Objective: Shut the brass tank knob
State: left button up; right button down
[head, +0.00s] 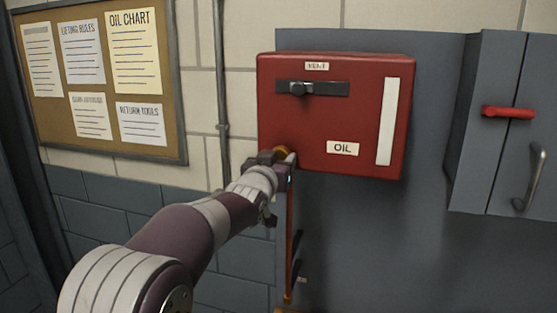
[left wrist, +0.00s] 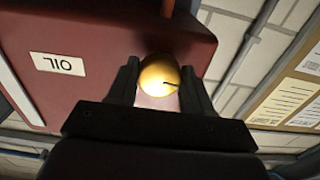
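The red oil tank (head: 330,120) hangs on a grey wall panel and carries an OIL label. The brass knob (head: 281,151) is at the tank's lower left corner, partly hidden by my gripper in the head view. In the left wrist view the round brass knob (left wrist: 158,76) shows a dark line from near its middle towards the right edge. My left gripper (head: 284,157) is at the knob. In the left wrist view its two dark fingers (left wrist: 159,80) stand on either side of the knob, seemingly touching it. My right gripper is not in view.
A black vent slider (head: 298,88) sits near the left end of its slot on the tank. A thin reddish pipe (head: 290,245) runs below the tank. A grey cabinet (head: 500,130) with a red handle (head: 508,112) stands to the right. A notice board (head: 100,80) hangs at the left.

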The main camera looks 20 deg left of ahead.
pick_arm(q)
jog(key=shift+c, duration=1.2)
jog(key=m+b, duration=0.7)
jog(key=m, duration=0.9)
jog(key=shift+a+b, duration=0.15)
jog(key=shift+b, duration=0.15)
jog(key=shift+m, duration=0.4)
jog(key=o, duration=1)
jog(key=shift+o, duration=0.2)
